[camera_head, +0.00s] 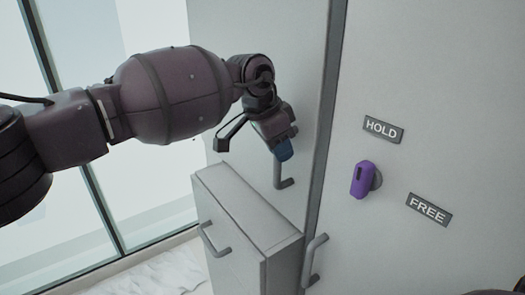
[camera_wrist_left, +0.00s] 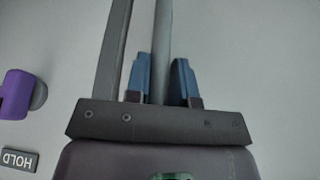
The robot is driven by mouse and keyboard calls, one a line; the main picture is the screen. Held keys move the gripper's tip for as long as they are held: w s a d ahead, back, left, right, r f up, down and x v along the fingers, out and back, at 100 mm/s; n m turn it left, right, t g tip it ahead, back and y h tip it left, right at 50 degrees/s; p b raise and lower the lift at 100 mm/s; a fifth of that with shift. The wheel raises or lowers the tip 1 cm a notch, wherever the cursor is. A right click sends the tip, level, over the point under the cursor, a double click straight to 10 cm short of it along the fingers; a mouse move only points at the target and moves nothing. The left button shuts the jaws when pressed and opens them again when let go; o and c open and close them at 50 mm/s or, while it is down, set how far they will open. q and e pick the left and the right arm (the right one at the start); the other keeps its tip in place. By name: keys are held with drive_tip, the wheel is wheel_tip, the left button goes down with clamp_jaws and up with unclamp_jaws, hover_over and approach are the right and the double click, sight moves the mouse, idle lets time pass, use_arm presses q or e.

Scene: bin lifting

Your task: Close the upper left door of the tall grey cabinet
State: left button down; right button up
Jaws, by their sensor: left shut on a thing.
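The grey cabinet's upper left door (camera_head: 265,35) is a tall plain panel at the top middle of the head view. Its bar handle (camera_head: 284,184) shows below my left gripper (camera_head: 283,150), whose blue fingertips are at the handle's upper part. In the left wrist view the fingers (camera_wrist_left: 163,82) stand on both sides of the grey handle bar (camera_wrist_left: 162,30), shut on it. A dark vertical strip (camera_head: 322,120) runs along the door's right edge. Whether the door is fully flush cannot be told. My right gripper is not in view.
A purple knob (camera_head: 363,180) sits on the right panel between the labels HOLD (camera_head: 383,129) and FREE (camera_head: 429,209). A box-shaped grey unit (camera_head: 235,260) with a handle juts out below the gripper. A window wall is at left.

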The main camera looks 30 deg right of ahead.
use_arm(q)
drive_tip(key=shift+d+r, duration=0.2)
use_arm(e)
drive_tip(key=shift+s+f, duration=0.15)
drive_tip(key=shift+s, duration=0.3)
use_arm(q)
drive_tip(key=c, duration=1.4)
unclamp_jaws()
drive_tip(key=o, duration=0.3)
drive_tip(key=shift+d+f, duration=0.15)
drive_tip(key=shift+d, duration=0.15)
drive_tip(key=shift+o, duration=0.2)
drive_tip(key=shift+s+a, duration=0.1)
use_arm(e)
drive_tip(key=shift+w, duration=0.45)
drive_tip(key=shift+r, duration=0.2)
use_arm(q)
drive_tip(key=shift+a, duration=0.1)
